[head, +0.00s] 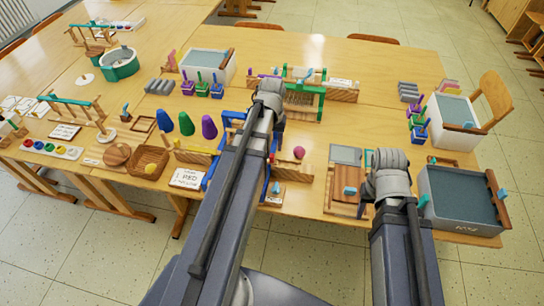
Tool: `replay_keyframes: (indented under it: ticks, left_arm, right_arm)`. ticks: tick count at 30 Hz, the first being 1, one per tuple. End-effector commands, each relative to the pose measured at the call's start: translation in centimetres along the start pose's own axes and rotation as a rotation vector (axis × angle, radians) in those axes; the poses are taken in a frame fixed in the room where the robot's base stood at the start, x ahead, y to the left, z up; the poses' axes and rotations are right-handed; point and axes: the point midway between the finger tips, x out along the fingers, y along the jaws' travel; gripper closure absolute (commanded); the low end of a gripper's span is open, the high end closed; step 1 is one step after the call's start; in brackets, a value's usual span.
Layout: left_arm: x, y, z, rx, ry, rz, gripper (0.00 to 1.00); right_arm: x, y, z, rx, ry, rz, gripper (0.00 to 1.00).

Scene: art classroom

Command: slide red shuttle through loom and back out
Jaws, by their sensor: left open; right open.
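A blue frame (209,172), which looks like the loom, stands on the table's near side. My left arm crosses in front of it and hides its middle. A small red piece (272,158) shows just right of that arm; I cannot tell whether it is the red shuttle. A white card (187,178) beside the frame seems to read "1 RED". My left gripper (268,108) is open beyond the blue frame, before a green frame (320,103) with pale strands. My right gripper (391,203) is open over the table's front right part, near a wooden board.
Purple, green and blue cones (186,124) and a basket (149,160) crowd the left. A pink ball (299,152) lies centrally; bare tabletop (350,125) lies behind it.

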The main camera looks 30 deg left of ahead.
Motion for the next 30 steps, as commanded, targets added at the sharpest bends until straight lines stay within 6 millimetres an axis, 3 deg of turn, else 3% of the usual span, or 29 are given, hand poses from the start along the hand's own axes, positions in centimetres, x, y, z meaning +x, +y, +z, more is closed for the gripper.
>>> replay_keyframes:
  ticks: [1, 13, 25, 30]
  left_arm:
    - [1.1, 0.0, 0.0, 0.000, 0.000, 0.000, 0.50]
    - [6.0, 0.0, 0.0, 0.000, 0.000, 0.000, 0.50]
    - [6.5, 0.0, 0.0, 0.000, 0.000, 0.000, 0.50]
    - [6.5, 0.0, 0.0, 0.000, 0.000, 0.000, 0.67]
  right_arm:
    - [1.1, -0.1, -0.1, 0.000, 0.000, 0.000, 0.50]
    - [5.9, -0.6, -0.3, 0.000, 0.000, 0.000, 0.50]
    - [6.4, -0.6, -0.4, 0.000, 0.000, 0.000, 0.50]
    - [6.4, -0.6, -0.4, 0.000, 0.000, 0.000, 0.50]
